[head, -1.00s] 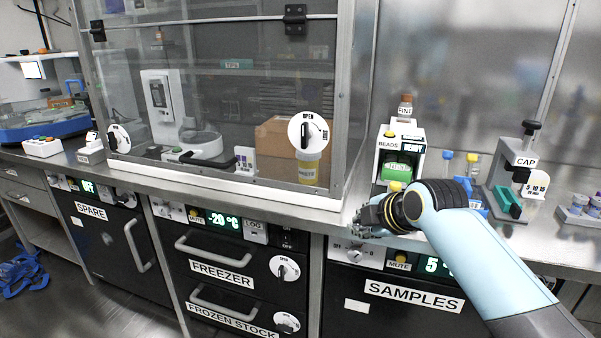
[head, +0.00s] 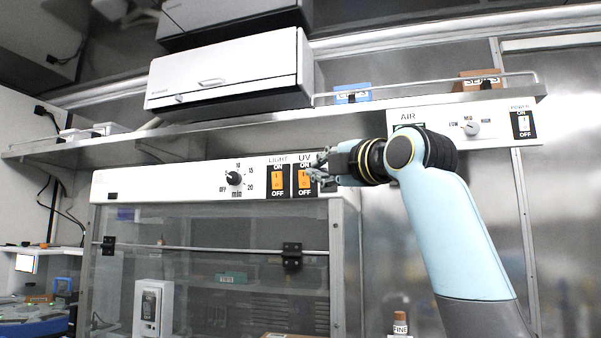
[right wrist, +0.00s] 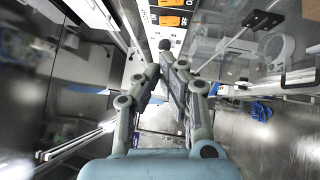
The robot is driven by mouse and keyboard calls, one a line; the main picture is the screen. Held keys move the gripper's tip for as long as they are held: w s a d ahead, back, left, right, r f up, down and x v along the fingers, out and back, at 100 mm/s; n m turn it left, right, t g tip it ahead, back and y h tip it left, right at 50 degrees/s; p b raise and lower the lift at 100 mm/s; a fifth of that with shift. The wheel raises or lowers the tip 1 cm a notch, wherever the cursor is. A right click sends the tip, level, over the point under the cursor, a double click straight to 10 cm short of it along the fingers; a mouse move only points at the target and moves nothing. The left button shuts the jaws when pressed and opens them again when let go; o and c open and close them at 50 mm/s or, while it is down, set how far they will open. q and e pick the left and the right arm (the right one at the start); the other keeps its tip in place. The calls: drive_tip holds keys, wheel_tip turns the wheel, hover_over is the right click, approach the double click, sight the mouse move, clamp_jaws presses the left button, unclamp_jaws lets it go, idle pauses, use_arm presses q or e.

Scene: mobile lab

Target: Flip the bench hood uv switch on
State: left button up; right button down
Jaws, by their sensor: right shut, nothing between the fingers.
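The UV switch (head: 304,179) is an orange rocker on a black plate marked ON above and OFF below, at the right end of the white hood panel (head: 140,184). A like orange LIGHT switch (head: 277,180) sits just left of it. My right gripper (head: 318,168) is shut and empty, its fingertips at the right edge of the UV switch plate; I cannot tell if they touch. In the right wrist view the fingers (right wrist: 168,62) are together, with orange switches (right wrist: 172,20) beyond them. The rocker's position is hard to read. My left gripper is not in view.
A black timer knob (head: 233,178) is on the same panel. The hood's clear front (head: 200,270) is below. Above, a steel shelf (head: 230,130) holds boxes. Another panel with AIR and power controls (head: 495,126) is to the right, behind my arm.

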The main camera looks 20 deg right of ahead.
drive_tip(key=p, duration=0.2)
approach(302, 171)
drive_tip(key=w+a, duration=0.3)
drive_tip(key=a, duration=0.2)
drive_tip(key=shift+w+d+r+p, duration=0.2)
drive_tip(key=shift+w+d+p, duration=0.2)
drive_tip(key=shift+w, duration=0.45)
drive_tip(key=shift+w+d+r+p, duration=0.25)
drive_tip(key=shift+w+d, duration=0.25)
drive_tip(key=shift+w, duration=0.35)
